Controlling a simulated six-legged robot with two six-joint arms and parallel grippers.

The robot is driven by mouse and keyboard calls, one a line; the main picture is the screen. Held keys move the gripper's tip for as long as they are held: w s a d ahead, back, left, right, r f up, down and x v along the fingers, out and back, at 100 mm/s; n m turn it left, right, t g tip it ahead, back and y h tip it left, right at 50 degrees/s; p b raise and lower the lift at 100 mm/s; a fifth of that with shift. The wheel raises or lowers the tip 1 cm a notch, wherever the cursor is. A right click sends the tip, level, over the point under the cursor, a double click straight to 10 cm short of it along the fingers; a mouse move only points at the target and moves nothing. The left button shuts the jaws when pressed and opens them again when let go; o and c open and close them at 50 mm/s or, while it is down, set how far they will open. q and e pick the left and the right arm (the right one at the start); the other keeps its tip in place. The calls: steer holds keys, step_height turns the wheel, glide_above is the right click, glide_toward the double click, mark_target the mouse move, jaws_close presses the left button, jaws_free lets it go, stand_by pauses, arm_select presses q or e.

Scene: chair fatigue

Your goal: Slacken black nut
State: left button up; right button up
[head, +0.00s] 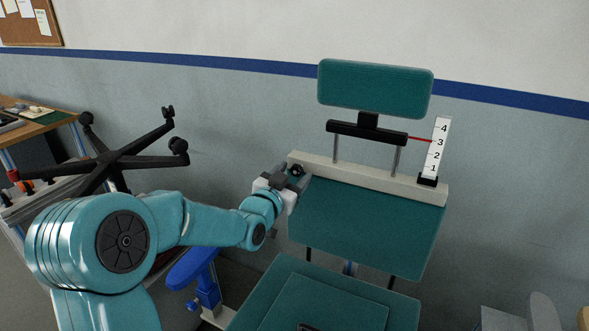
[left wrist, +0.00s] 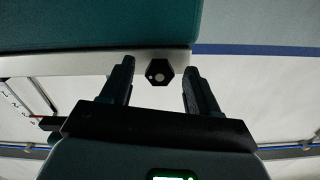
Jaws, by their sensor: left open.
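The black nut (head: 297,170) sits at the left end of the pale crossbar (head: 345,177) on the green chair back. In the left wrist view, the nut (left wrist: 159,73) is a dark hexagon with a light round centre, at the end of the pale bar. My left gripper (head: 291,179) is at that end of the bar. Its fingers are open (left wrist: 159,78), one on each side of the nut, with a visible gap on both sides. I cannot tell how far the tips are from the nut in depth. My right gripper is not in view.
A green headrest (head: 375,88) stands on two posts above the bar. A numbered white scale (head: 437,148) with a red pointer (head: 420,139) is at the bar's right end. A black wheeled chair base (head: 118,160) and a workbench (head: 40,115) are at the left. A blue armrest (head: 190,268) stands below my arm.

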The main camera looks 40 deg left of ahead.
arm_select(q)
steer(key=shift+w+r, duration=0.2)
steer(key=shift+w, duration=0.1)
steer(key=shift+w+a+f, duration=0.15)
steer(key=shift+w, duration=0.05)
steer(key=shift+c, duration=0.3)
steer(key=shift+s, duration=0.1)
steer(key=c, duration=1)
